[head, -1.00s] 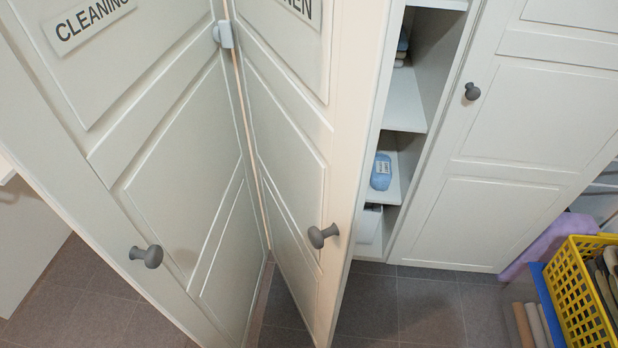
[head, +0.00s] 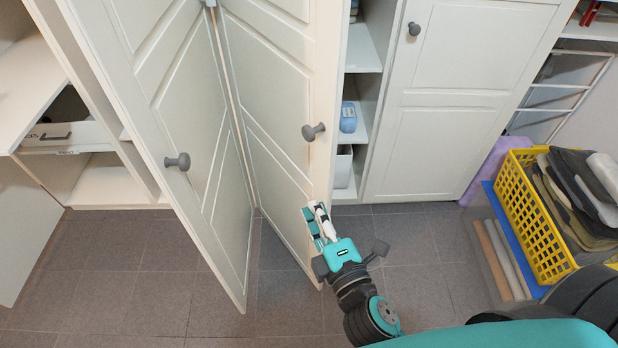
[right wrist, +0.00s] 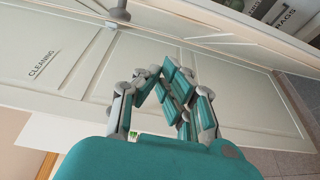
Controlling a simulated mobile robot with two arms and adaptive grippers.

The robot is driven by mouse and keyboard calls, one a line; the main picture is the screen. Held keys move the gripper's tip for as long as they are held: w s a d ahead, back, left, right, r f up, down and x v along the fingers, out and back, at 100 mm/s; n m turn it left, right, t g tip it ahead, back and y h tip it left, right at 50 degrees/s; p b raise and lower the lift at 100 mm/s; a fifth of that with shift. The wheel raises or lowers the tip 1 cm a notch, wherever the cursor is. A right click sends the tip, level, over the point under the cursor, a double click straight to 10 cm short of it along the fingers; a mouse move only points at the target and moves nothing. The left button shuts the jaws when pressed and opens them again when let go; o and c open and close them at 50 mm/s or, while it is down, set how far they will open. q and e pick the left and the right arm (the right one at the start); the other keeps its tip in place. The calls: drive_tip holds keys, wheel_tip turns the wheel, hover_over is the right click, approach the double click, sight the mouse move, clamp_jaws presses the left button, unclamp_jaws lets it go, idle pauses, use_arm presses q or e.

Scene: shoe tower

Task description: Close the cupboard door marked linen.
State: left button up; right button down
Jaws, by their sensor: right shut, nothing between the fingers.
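The linen door (head: 270,90) stands open in the head view, its panelled outer face and grey knob (head: 313,131) showing. Its sign is out of the picture. Its free edge juts towards me, and the cupboard shelves show to the right of it. My right gripper (head: 314,226) is shut and empty, low at the door's free edge, below the knob. Whether it touches the door I cannot tell. In the right wrist view its fingers (right wrist: 175,90) are closed together in front of white door panels. My left gripper is not in view.
The cleaning door (head: 165,70) also stands open on the left, forming a narrow V with the linen door. A closed door (head: 450,110) is on the right. A yellow basket (head: 530,215) stands at the right. The floor (head: 130,265) in front is clear.

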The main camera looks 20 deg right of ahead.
drive_tip(key=r, duration=0.2)
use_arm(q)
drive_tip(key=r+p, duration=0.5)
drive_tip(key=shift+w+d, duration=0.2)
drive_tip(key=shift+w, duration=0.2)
use_arm(e)
hover_over(317, 161)
drive_tip(key=s+a, duration=0.2)
drive_tip(key=s, duration=0.3)
drive_tip(key=shift+w+f, duration=0.25)
drive_tip(key=shift+f, duration=0.1)
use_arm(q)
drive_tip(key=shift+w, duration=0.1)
use_arm(e)
drive_tip(key=shift+d, duration=0.15)
